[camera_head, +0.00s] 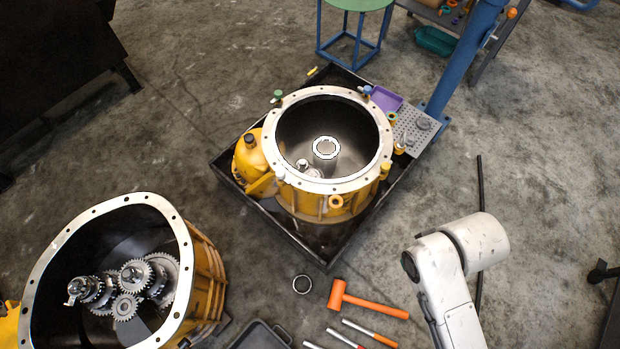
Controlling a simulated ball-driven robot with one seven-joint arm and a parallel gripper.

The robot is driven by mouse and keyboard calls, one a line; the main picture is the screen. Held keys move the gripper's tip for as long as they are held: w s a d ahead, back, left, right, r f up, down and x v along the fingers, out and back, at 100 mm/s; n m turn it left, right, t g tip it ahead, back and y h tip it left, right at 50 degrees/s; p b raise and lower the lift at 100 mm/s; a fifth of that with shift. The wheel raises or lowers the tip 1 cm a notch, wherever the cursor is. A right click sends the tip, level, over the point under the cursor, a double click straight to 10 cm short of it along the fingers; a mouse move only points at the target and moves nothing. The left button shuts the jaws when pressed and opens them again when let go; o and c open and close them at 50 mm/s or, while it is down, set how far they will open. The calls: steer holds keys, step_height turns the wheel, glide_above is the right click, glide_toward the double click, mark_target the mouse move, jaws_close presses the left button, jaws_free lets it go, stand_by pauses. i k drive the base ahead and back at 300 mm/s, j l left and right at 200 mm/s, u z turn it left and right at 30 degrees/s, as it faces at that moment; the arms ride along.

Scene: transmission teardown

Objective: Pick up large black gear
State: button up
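No gear that is clearly large and black shows in this view. Several grey metal gears (124,307) sit on shafts inside the open yellow housing (205,275) at the lower left; the largest is partly hidden behind the others. A second yellow housing (335,205) stands in a dark square tray (306,252) at the middle, with a shaft hub inside and no clear gear. My white arm shows at the lower right, but my gripper is out of view.
A blue post (465,60) and a green-topped stool (357,4) stand at the back. A black rod (481,185) lies on the right.

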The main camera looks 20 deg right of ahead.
mark_target(313, 173)
steer(key=l+u, duration=0.35)
steer(key=l, duration=0.2)
steer(key=i+l+u, duration=0.1)
steer(key=l+u, duration=0.3)
steer(key=l, duration=0.15)
steer(key=l+u, duration=0.4)
steer(key=l, duration=0.15)
steer(key=l+u, duration=0.4)
steer(key=l, duration=0.2)
steer(key=k+l+u, duration=0.1)
steer(key=l+u, duration=0.8)
steer(key=l, duration=0.65)
steer(key=l+z, duration=0.15)
steer(key=z, duration=0.25)
steer(key=i+l+z, duration=0.1)
steer(key=z, duration=0.3)
steer(key=i+l+z, duration=0.1)
steer(key=z, duration=0.3)
steer(key=i+l+z, duration=0.1)
steer(key=z, duration=0.3)
steer(key=l, duration=0.05)
